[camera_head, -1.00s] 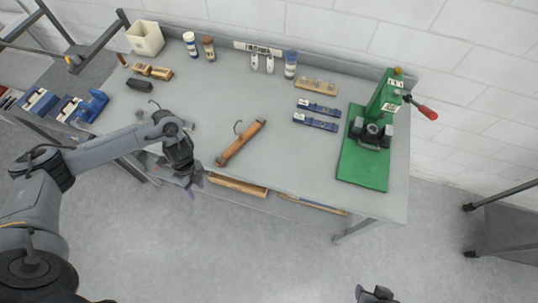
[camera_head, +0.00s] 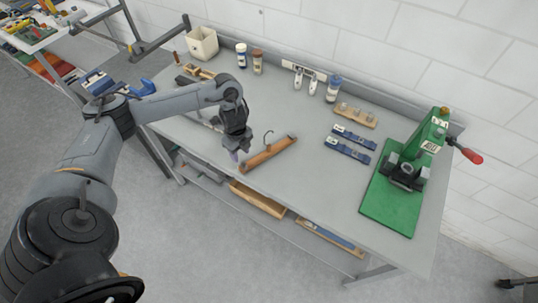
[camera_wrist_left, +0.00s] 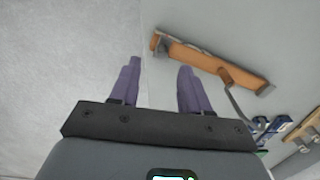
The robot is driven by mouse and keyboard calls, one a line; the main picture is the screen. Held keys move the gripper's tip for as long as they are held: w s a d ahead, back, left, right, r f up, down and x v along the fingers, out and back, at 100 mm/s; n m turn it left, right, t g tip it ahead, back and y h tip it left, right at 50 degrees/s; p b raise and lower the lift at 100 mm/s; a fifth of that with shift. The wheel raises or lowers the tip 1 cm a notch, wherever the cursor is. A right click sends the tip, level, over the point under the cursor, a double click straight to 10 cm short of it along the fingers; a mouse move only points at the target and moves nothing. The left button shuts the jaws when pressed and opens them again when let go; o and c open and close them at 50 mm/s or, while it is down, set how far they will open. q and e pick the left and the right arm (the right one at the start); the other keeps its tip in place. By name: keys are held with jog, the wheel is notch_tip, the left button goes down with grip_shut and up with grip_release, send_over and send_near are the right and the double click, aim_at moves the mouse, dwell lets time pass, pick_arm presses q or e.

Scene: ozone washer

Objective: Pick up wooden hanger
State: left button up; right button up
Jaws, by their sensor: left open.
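The wooden hanger (camera_head: 268,153) lies on the grey workbench near its front edge, its dark metal hook towards the back. In the left wrist view the hanger (camera_wrist_left: 215,62) is ahead and to the right of the fingers. My left gripper (camera_head: 240,154) is just left of the hanger's left end, over the bench's front edge. In the left wrist view its two purple fingers (camera_wrist_left: 155,85) are apart with nothing between them, and they do not touch the hanger. My right gripper is not in view.
A green press (camera_head: 397,190) with a red handle stands at the bench's right end. Two blue tools (camera_head: 350,146) lie behind the hanger on the right. Bottles and a white bin (camera_head: 202,44) stand along the back.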

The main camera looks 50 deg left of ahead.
aim_at(243, 160)
pick_arm(q)
notch_tip(243, 160, down, 2)
jog(key=f, duration=0.1)
jog(key=f+b, duration=0.1)
jog(key=shift+w+d+f, duration=0.15)
jog(key=shift+w+f, duration=0.05)
jog(key=shift+f, duration=1.3)
grip_shut()
